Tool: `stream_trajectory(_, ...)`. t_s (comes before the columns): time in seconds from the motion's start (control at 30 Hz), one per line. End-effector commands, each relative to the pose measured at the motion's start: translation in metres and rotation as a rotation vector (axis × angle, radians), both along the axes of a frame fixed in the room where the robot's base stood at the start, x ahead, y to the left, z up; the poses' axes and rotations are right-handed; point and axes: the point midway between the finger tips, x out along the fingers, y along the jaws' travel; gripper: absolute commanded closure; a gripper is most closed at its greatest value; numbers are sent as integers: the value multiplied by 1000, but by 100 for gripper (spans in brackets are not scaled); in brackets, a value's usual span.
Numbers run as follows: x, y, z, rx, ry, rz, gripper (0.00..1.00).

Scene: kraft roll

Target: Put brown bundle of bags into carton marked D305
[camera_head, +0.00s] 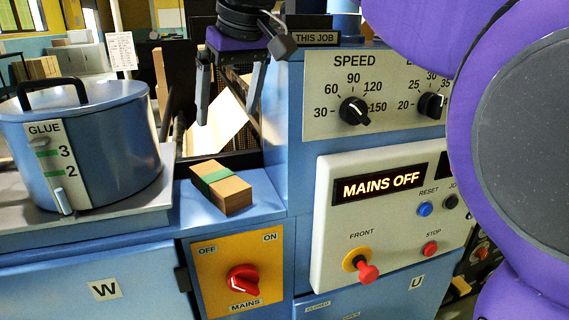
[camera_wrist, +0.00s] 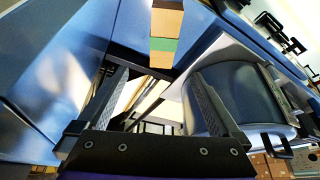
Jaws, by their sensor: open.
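The brown bundle of bags (camera_head: 234,194), wrapped with a green band, lies on a blue ledge of the machine in the head view. It also shows at the top of the wrist view (camera_wrist: 166,22). My gripper (camera_head: 228,118) points down with its two fingers apart and nothing between them. In the head view it appears above the bundle, apart from it. In the wrist view the open fingers (camera_wrist: 157,74) show below the bundle. No carton with a readable D305 mark is in view.
A blue glue pot (camera_head: 88,150) stands left of the bundle. Right of the ledge rise the speed dial panel (camera_head: 390,95) and a control box (camera_head: 390,215) reading MAINS OFF. A red mains switch (camera_head: 242,280) is below the ledge. Brown boxes (camera_wrist: 280,165) show at the wrist view's lower right.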

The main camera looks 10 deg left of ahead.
Motion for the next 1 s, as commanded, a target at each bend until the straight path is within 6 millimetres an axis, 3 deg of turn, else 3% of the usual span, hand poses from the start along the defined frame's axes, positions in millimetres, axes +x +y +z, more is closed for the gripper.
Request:
stream_trajectory(0.5,23,31,-96,-2,4,-1,0)
stream_trajectory(0.77,28,37,-114,-1,2,-1,0)
stream_trajectory(1.0,32,50,-146,-3,4,-1,0)
